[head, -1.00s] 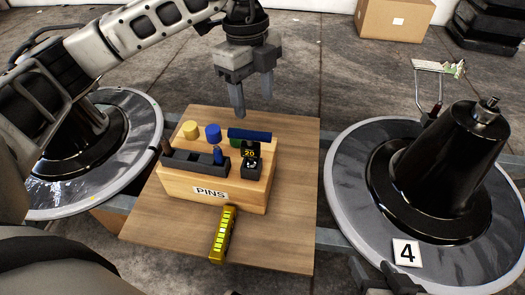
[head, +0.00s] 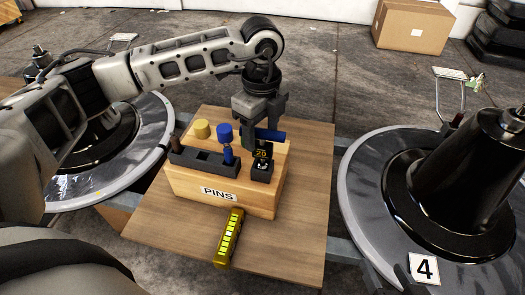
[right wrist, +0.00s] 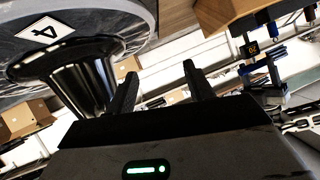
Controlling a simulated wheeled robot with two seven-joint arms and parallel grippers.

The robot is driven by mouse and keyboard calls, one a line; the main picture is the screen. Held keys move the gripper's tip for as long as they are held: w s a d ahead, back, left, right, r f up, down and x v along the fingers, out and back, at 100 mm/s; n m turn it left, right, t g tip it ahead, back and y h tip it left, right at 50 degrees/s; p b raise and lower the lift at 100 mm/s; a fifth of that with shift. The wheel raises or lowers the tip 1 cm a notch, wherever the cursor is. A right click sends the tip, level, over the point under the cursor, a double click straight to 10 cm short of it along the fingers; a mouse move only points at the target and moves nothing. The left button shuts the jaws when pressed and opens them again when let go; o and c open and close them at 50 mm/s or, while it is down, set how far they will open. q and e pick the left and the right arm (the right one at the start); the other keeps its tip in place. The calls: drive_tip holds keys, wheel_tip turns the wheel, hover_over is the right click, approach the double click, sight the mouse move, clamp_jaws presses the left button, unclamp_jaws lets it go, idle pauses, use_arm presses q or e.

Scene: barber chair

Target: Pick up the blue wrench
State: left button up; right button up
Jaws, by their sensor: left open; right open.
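A dark blue bar (head: 272,136), the likeliest blue wrench, lies across the back right of the wooden PINS block (head: 215,206). Its outline is partly hidden, so I cannot make out a wrench shape. My left gripper (head: 260,134) is open and comes down from above at the bar, with one finger at its left end. I cannot tell whether they touch. My right gripper (right wrist: 160,84) is open and empty in the right wrist view, away from the block.
The block also bears a yellow cylinder (head: 201,128), a blue cylinder (head: 225,134), a dark slotted holder (head: 198,162) and a small display (head: 263,153). A yellow striped bar (head: 230,238) lies on the wooden board (head: 300,225) in front. A black cone (head: 450,195) stands at right.

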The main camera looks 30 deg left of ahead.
sight(262, 143)
use_arm(q)
wheel_tip(262, 143, down, 3)
drive_tip(key=shift+w+f+b, duration=0.1)
drive_tip(key=shift+b, duration=0.3)
drive_tip(key=shift+f, duration=0.4)
clamp_jaws()
drive_tip(key=shift+r, duration=0.1)
use_arm(e)
drive_tip(key=shift+a+r+t, duration=0.25)
drive_tip(key=shift+r+t, duration=0.05)
drive_tip(key=shift+r, duration=0.25)
use_arm(q)
drive_tip(key=shift+r, duration=0.15)
